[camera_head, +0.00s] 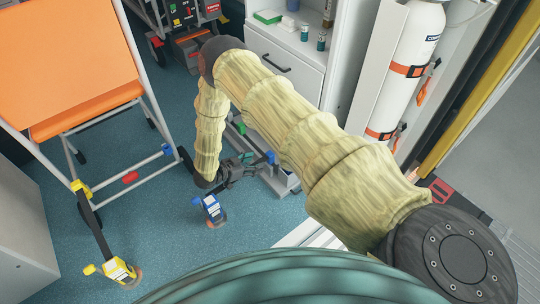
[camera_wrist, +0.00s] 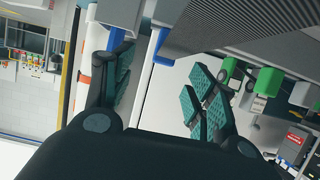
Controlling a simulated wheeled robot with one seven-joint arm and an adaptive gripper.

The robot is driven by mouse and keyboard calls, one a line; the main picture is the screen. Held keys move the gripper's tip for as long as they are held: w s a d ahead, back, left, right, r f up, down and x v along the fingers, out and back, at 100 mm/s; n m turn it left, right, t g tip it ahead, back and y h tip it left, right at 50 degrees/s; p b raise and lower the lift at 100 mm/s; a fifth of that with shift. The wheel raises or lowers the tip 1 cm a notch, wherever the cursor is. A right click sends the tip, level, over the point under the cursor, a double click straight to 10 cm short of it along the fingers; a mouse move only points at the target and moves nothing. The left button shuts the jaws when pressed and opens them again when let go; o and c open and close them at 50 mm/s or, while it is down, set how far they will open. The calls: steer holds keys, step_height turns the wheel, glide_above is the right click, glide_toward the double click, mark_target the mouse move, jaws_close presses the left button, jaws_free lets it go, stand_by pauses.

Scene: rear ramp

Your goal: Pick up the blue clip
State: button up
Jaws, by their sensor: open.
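My gripper (camera_head: 250,168) is low near the floor, at the end of my folded-down arm, its fingers pointing right. In the wrist view its two dark green-padded fingers (camera_wrist: 160,85) are spread apart with nothing held between them. A small blue piece (camera_head: 270,157) shows just beyond the fingertips, by the low metal rail. In the wrist view a blue strip (camera_wrist: 158,45) lies past the fingers on a pale edge. I cannot tell whether these are the same part. A blue-and-white clip-like fitting (camera_head: 211,207) stands on the floor below my gripper, apart from it.
A yellow-and-white floor fitting (camera_head: 118,270) stands at lower left, near the orange wheeled chair (camera_head: 82,85). A white cabinet (camera_head: 285,75) and gas cylinder (camera_head: 411,65) are behind. Green blocks (camera_wrist: 270,80) are right of the fingers.

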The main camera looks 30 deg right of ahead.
mark_target(268, 154)
steer(key=b+x, duration=0.1)
steer(key=x, duration=0.4)
steer(key=shift+w+b, duration=0.1)
steer(key=shift+b, duration=0.2)
steer(key=shift+w+r+b+x, duration=0.15)
steer(key=shift+b+x, duration=0.3)
steer(key=shift+x, duration=0.45)
steer(key=shift+w+r+b+x, duration=0.1)
steer(key=shift+r+b+x, duration=0.1)
steer(key=shift+b+x, duration=0.5)
steer(key=shift+w+r+b+x, duration=0.15)
steer(key=shift+b+x, duration=0.1)
steer(key=shift+x, duration=0.8)
steer(key=shift+d, duration=0.1)
steer(key=c, duration=1.2)
steer(key=shift+r, duration=0.15)
steer(key=shift+c, duration=0.2)
step_height(268, 154, up, 4)
steer(key=p, duration=0.2)
steer(key=shift+p, duration=0.4)
steer(key=s+a+p, duration=0.2)
steer(key=s+a, duration=0.2)
steer(key=s, duration=0.3)
steer(key=s+a+p, duration=0.3)
steer(key=s, duration=0.4)
steer(key=shift+a+r, duration=0.35)
steer(key=shift+a, duration=0.05)
steer(key=shift+r, duration=0.1)
steer(key=shift+r+p, duration=1.3)
steer(key=shift+r, duration=0.15)
